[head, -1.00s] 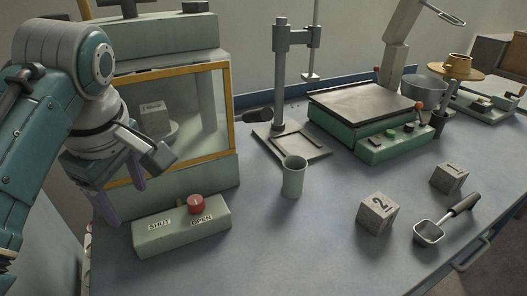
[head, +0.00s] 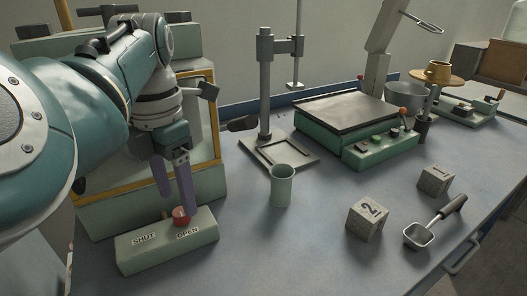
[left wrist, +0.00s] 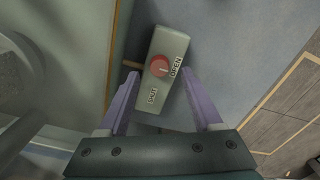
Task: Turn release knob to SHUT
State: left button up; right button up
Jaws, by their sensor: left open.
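The release knob (head: 181,215) is a red round knob on a pale green box (head: 168,243) with SHUT and OPEN labels, at the front left of the bench. In the left wrist view, the knob (left wrist: 159,66) shows a pale mark on its face that lies near the OPEN label (left wrist: 175,67); the SHUT label (left wrist: 153,96) is farther down the box. My left gripper (head: 176,206) is open, its purple fingers pointing down just above the box near the knob. In the left wrist view the knob lies ahead of the fingertips, with nothing between them. My right gripper is not in view.
A glass-fronted cabinet with a yellow frame (head: 213,118) stands directly behind the box. A green cup (head: 282,187), stone cubes (head: 367,219) and a scoop (head: 420,235) lie to the right. A stand (head: 265,95) and a green hotplate-like device (head: 345,115) are behind them.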

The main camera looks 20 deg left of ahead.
aim_at(180, 212)
pick_arm(q)
jog(key=shift+f, duration=1.55)
grip_shut()
